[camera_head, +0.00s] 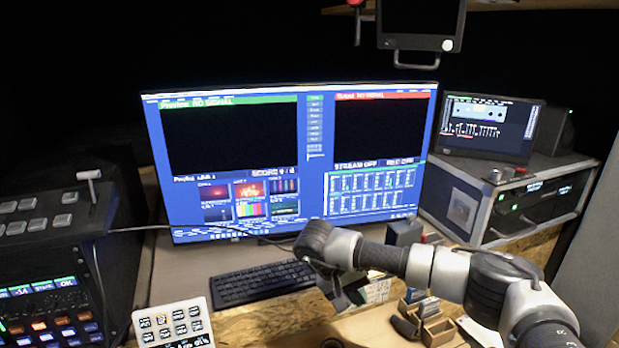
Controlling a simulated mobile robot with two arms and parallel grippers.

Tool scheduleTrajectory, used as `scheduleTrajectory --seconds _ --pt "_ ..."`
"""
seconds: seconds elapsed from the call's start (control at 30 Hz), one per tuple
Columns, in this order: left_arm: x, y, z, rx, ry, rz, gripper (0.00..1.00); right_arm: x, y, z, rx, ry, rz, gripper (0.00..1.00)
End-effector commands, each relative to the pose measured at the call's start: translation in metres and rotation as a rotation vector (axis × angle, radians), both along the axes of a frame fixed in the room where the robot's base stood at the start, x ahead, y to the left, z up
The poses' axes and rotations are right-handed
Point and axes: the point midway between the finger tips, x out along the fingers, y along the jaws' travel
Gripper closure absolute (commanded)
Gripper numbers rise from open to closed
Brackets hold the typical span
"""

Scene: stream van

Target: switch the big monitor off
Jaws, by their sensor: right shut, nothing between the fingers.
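The big monitor (318,190) stands at the back of the desk and is lit, with a blue screen holding two black panes marked NO SIGNAL. My right arm reaches in from the lower right, in front of the monitor's lower right part. My right gripper (345,298) is below the monitor's lower edge, pointing down past the keyboard's right end. It is shut and empty; its fingertips are dark and hard to make out. No power button on the monitor can be made out. My left gripper is not in view.
A black keyboard (262,283) lies before the monitor. A white button pad (172,322) and a dark control console (50,235) stand at left. A small screen (488,127) sits on a rack case (510,200) at right. A small wooden organiser (437,330) is near my right arm.

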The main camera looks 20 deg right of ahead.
Motion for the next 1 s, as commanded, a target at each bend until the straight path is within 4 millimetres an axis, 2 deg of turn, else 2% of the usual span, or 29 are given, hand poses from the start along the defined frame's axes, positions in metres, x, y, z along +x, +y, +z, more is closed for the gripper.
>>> scheduleTrajectory --seconds 0.03,0.2,0.27,1.0 --pt "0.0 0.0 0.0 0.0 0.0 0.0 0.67 0.0 0.0 0.0 0.0 0.0 0.0 1.0" --pt "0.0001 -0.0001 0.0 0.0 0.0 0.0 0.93 0.0 0.0 0.0 0.0 0.0 0.0 1.0" --pt "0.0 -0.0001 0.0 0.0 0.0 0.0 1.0 0.0 0.0 0.0 0.0 0.0 0.0 1.0" --pt "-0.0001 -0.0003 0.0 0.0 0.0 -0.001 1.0 0.0 0.0 0.0 0.0 0.0 0.0 1.0"
